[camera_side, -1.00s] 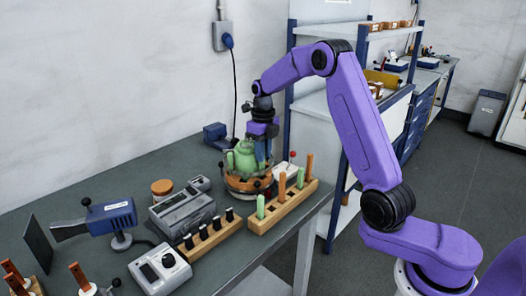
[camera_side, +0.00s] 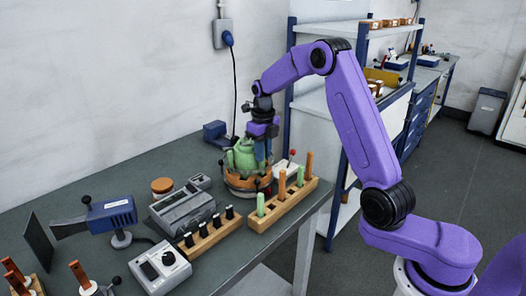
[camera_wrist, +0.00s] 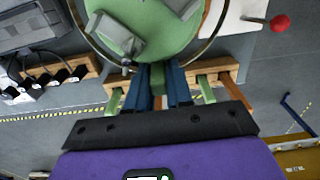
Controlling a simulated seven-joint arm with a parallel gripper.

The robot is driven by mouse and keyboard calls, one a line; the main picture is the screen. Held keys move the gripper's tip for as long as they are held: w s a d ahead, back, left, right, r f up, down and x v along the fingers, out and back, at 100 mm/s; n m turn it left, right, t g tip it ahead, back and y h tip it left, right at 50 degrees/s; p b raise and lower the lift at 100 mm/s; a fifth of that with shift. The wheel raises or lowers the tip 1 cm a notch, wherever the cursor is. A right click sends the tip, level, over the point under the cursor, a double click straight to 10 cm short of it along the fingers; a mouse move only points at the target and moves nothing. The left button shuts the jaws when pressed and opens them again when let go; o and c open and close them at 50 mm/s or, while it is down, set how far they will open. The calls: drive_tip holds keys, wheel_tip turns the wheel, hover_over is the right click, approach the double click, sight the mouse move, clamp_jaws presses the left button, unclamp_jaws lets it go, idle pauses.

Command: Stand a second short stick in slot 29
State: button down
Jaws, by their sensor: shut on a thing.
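My gripper (camera_side: 262,153) is over the near side of a round fixture with a green dome (camera_side: 243,153) and an orange-brown ring (camera_side: 236,185). In the wrist view its two blue fingers (camera_wrist: 164,78) are close together, shut on a small greenish piece that looks like a short stick (camera_wrist: 157,76). Its lower end and the slot under it are hidden, so I cannot tell whether it is seated. A wooden rack (camera_side: 262,226) stands at the near right, holding short green sticks (camera_side: 261,204) and longer orange sticks (camera_side: 309,164). Slot numbers are not readable.
A wooden block with black-topped pegs (camera_side: 210,231) and a grey instrument (camera_side: 182,208) stand left of the fixture. A red-knobbed lever (camera_side: 292,153) rises behind the rack. A blue heat tool (camera_side: 110,212) and white control box (camera_side: 160,268) are farther left.

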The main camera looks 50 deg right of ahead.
drive_tip(key=shift+f, duration=0.85)
drive_tip(key=c, duration=0.9)
unclamp_jaws()
drive_tip(key=shift+c, duration=0.2)
drive_tip(key=shift+r, duration=1.1)
drive_tip(key=shift+r, duration=3.4)
